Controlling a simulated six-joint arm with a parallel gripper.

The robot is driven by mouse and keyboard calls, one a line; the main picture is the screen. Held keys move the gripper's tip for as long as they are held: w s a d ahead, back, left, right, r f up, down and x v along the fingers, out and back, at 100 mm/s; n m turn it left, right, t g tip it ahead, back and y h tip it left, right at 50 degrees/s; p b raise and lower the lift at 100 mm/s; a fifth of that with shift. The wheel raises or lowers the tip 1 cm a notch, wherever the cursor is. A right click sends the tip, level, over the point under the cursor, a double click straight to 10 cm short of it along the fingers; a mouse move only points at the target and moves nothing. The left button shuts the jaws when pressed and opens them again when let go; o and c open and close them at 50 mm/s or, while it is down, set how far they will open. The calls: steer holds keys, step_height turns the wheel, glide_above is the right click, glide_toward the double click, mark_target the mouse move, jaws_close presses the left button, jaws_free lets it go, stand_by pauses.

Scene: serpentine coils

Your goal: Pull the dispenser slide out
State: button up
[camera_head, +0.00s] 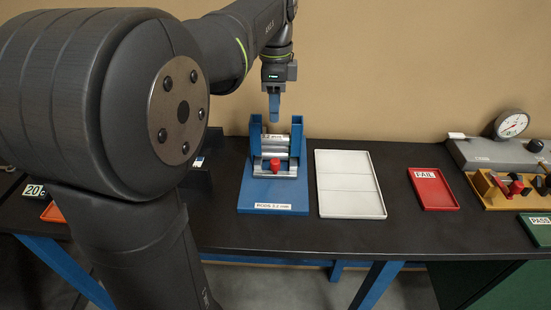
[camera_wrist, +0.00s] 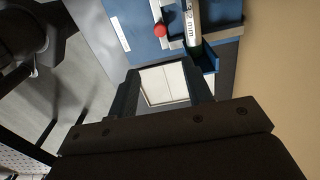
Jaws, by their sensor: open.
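The blue dispenser (camera_head: 297,138) stands on a blue base plate (camera_head: 272,200) with a white label at its front. Silver coils or rolls (camera_head: 274,145) lie stacked between its two uprights. At its lower front is the slide (camera_head: 262,172), a silver piece with a red knob (camera_head: 275,165). In the wrist view the red knob (camera_wrist: 160,29) shows at the top, next to a cylinder (camera_wrist: 193,14) marked in mm. My gripper (camera_head: 274,117) hangs above the dispenser, pointing down, apart from the knob. Its fingers (camera_wrist: 163,82) are spread with nothing between them.
A white tray (camera_head: 349,204) lies just right of the dispenser. A red FAIL tray (camera_head: 434,190), a dial gauge (camera_head: 511,124), a wooden block (camera_head: 490,196) and a green PASS tray (camera_head: 538,228) are farther right. The dark table (camera_head: 320,235) is clear in front.

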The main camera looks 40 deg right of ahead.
mark_target(275, 161)
step_height(275, 161, down, 17)
stand_by(0.4)
jaws_close()
